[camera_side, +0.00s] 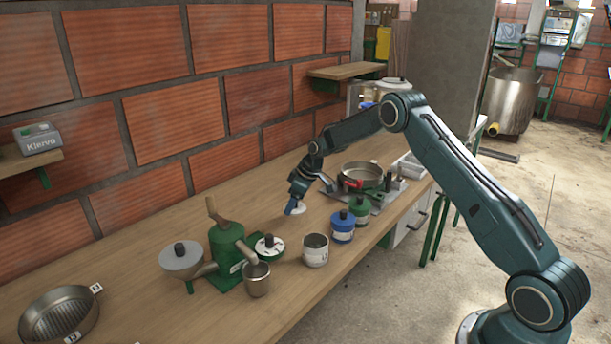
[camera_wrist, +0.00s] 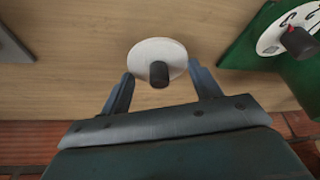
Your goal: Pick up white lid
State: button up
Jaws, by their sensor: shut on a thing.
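The white lid (camera_wrist: 148,52) is a round disc with a black knob, in the wrist view between the fingertips of my gripper (camera_wrist: 160,76). In the side view the white lid (camera_side: 299,209) shows partly behind the fingers of my gripper (camera_side: 292,206), at or just above the wooden table. I cannot tell whether it touches the table.
An open white pot (camera_side: 316,250) stands in front of the lid, beside a blue pot (camera_side: 343,227) and a green pot (camera_side: 359,210), both lidded. A green pulper (camera_side: 226,256) with a metal cup (camera_side: 257,279) stands to the left. A brick wall (camera_side: 160,115) runs behind the table (camera_side: 130,305).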

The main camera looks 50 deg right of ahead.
notch_tip(320, 180, up, 16)
dwell(0.4)
jog(key=shift+r, duration=0.1)
dwell(0.5)
jog(key=s+a+f+n+g+y, duration=0.1)
jog(key=s+a+f+n+g, duration=0.1)
jog(key=s+n, duration=0.4)
jog(key=s+a+f+n+g+y, duration=0.1)
jog(key=s+a+f+n, duration=0.3)
jog(key=s+a+n, duration=0.3)
jog(key=shift+s+a+f+g+y, duration=0.2)
jog(key=shift+s+f+g+y, duration=0.15)
jog(key=shift+s, duration=1.15)
jog(key=shift+f, duration=0.25)
jog(key=shift+f, duration=3)
jog(key=shift+f, duration=0.2)
